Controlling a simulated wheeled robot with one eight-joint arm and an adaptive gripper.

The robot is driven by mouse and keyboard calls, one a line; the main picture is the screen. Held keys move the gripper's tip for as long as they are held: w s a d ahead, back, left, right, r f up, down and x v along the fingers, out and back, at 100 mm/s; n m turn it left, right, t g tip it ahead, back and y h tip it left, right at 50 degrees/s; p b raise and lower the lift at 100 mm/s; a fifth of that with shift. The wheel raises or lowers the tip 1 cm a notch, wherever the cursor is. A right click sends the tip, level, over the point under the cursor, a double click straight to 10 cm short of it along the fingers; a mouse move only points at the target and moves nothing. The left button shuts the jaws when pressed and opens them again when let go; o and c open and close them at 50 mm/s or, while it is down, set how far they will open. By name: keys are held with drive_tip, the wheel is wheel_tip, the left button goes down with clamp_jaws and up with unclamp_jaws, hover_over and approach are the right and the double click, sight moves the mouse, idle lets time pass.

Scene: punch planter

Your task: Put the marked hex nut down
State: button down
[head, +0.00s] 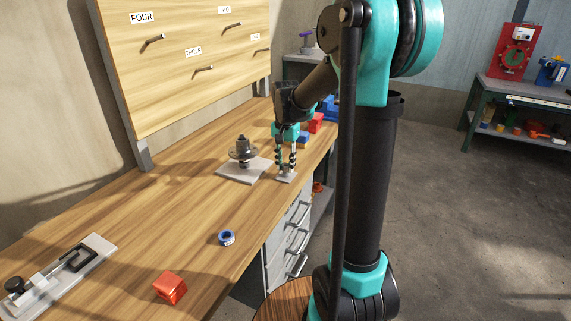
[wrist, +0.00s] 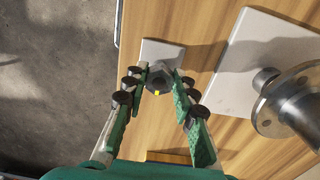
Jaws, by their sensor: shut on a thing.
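The marked hex nut (wrist: 156,78) is grey metal with a small yellow mark on its near side in the wrist view. My gripper (wrist: 160,76) is shut on it, with one fingertip at each side. A small pale square plate (wrist: 163,48) lies on the wooden bench just beyond and beneath the nut. In the head view my gripper (head: 286,167) points down over this small plate (head: 287,179), near the bench's right edge. The fingers largely hide the nut there. I cannot tell whether the nut touches the plate.
A larger pale plate (head: 233,172) with a flanged metal spindle (head: 243,150) stands close left of my gripper. A blue ring (head: 227,238), a red block (head: 170,288) and a clamp fixture (head: 62,268) lie nearer. Red and blue items (head: 316,122) sit behind.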

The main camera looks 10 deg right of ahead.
drive_tip(key=shift+f, duration=0.15)
drive_tip(key=c, duration=1.2)
unclamp_jaws()
wheel_tip(320, 180, up, 12)
drive_tip(key=s+d+f+n+t, duration=0.1)
drive_tip(key=s+f+n, duration=0.1)
drive_tip(key=s+f, duration=0.5)
drive_tip(key=s+d+f+n+t, duration=0.1)
drive_tip(key=s+d+f+n, duration=0.1)
drive_tip(key=s+f, duration=0.5)
drive_tip(key=s+d+f+n+t, duration=0.1)
drive_tip(key=s+f+n+t, duration=0.1)
drive_tip(key=s+f, duration=0.5)
drive_tip(key=shift+s+d+n, duration=0.15)
drive_tip(key=shift+s+n, duration=0.2)
drive_tip(key=shift+n, duration=0.25)
